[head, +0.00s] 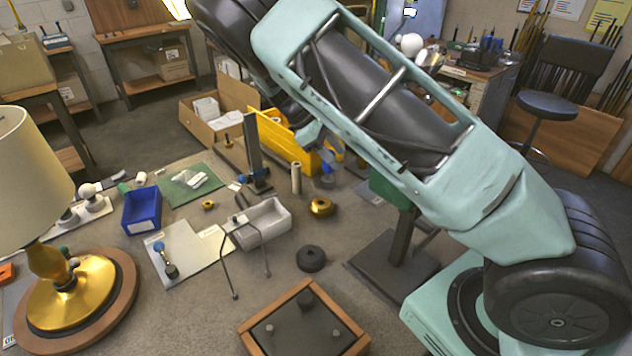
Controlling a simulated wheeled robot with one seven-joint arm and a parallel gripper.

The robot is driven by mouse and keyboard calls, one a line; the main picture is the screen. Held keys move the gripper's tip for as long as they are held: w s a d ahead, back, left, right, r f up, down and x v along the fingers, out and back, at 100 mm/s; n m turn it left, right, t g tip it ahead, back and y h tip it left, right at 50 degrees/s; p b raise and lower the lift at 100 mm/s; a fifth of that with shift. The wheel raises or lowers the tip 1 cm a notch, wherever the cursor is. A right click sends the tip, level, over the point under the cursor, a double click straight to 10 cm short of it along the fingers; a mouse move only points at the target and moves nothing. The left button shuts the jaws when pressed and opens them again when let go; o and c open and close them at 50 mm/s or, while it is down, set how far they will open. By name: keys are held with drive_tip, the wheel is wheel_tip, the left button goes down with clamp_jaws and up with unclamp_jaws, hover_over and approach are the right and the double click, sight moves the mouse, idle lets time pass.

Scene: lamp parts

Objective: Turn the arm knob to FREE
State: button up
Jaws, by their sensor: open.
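No lettering reading FREE can be made out, and I cannot tell for sure which part is the arm knob. A small knob-like part with a blue top (169,269) stands on a white sheet (196,254) with small labels on the bench. A dark upright post (253,150) on a flat foot stands farther back. My gripper (328,165) shows small beyond my teal and black arm, open, near the yellow bin's front. My arm hides part of it. It is apart from the blue-topped part.
A lamp (66,292) with a cream shade stands at left. A blue bin (142,211), white tray (267,221), brass piece (321,207), dark disc (311,259) and wood-framed plate (305,325) share the bench. A yellow bin (282,143) stands behind. Bare bench lies front left of the plate.

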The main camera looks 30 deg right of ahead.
drive_tip(key=s+a+f+m+y+b, duration=0.1)
drive_tip(key=s+a, duration=0.3)
drive_tip(key=a, duration=0.4)
drive_tip(key=shift+s+f+t+y, duration=0.25)
drive_tip(key=shift+f+t+y, duration=0.15)
drive_tip(key=shift+y, duration=0.5)
